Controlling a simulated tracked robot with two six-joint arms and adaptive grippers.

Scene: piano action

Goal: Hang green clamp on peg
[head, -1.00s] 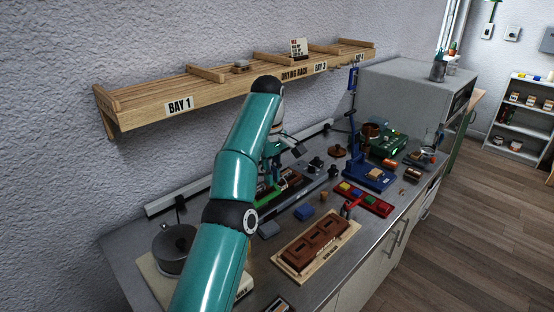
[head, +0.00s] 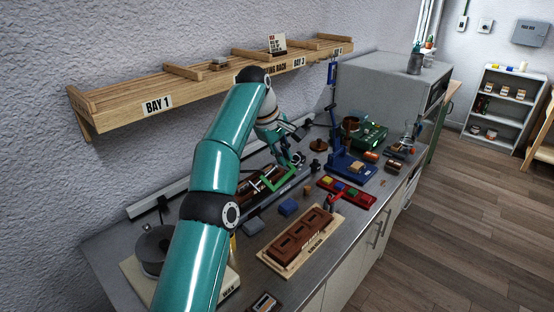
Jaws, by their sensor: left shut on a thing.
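The green clamp (head: 272,183) is a bright green C-shaped frame over the back of the steel bench, in front of a dark brown slotted piece. My left gripper (head: 293,162) is at the clamp's upper right end and is shut on it. The gripper's fingers are small and partly merge with the clutter behind. I cannot tell for sure whether the clamp is clear of the bench. No peg can be made out clearly. My right gripper is not in view.
A wooden wall shelf (head: 195,92) marked BAY 1 runs above the bench. A brown mould on a board (head: 300,238), a blue block (head: 288,207), a red tray (head: 347,192) and a blue stand (head: 352,168) crowd the bench. A dark pot (head: 152,252) stands at left.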

